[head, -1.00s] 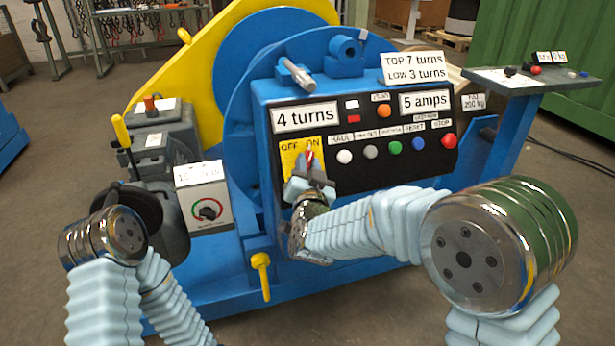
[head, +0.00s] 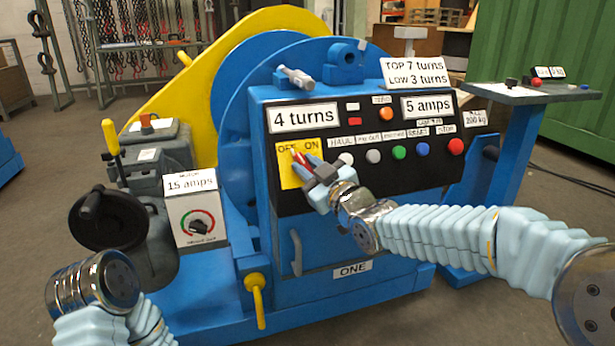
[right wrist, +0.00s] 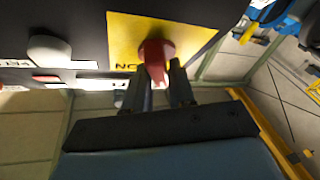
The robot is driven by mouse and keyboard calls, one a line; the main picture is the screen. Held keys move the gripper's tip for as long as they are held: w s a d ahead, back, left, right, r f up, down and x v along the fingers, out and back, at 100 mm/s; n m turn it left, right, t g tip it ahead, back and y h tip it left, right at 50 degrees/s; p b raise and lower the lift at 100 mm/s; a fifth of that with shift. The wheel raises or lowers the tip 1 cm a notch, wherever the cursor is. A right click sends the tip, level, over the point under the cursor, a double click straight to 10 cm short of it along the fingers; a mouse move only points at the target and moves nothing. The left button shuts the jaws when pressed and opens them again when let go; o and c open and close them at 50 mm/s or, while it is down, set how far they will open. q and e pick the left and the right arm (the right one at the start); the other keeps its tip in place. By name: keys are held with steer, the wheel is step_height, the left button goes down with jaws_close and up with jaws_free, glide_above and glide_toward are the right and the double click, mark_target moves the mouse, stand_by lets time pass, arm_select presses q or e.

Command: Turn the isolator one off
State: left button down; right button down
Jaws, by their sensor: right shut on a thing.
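The isolator is a red handle (head: 297,156) on a yellow plate (head: 288,178) marked OFF and ON, at the left of the black panel. My right gripper (head: 308,168) is shut on the red handle, which leans up and left toward OFF. In the right wrist view the red handle (right wrist: 155,52) sits between the two fingers (right wrist: 162,85), in front of the yellow plate (right wrist: 125,35). The fingers hide part of the handle and plate. A label reading ONE (head: 352,269) is low on the blue cabinet. My left arm shows at the lower left, its gripper out of view.
Several push buttons (head: 398,152) run along the panel, right of my gripper. A grey box with a dial (head: 197,218) stands left of the cabinet. A yellow lever (head: 257,292) sticks out below. A side table (head: 515,95) stands at the right.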

steer(key=n+g+y+p, duration=0.1)
steer(key=n, duration=0.1)
steer(key=shift+d+r+n+g, duration=0.1)
steer(key=shift+r+n+g, duration=0.05)
steer(key=shift+n+g, duration=0.2)
steer(key=shift+n+g+y+p, duration=0.3)
steer(key=shift+n+g+p, duration=0.15)
steer(key=shift+n+p, duration=0.55)
steer(key=c, duration=1)
jaws_free()
steer(key=shift+c, duration=0.2)
steer(key=v, duration=1.3)
steer(key=shift+s+d, duration=0.2)
steer(key=shift+d, duration=0.05)
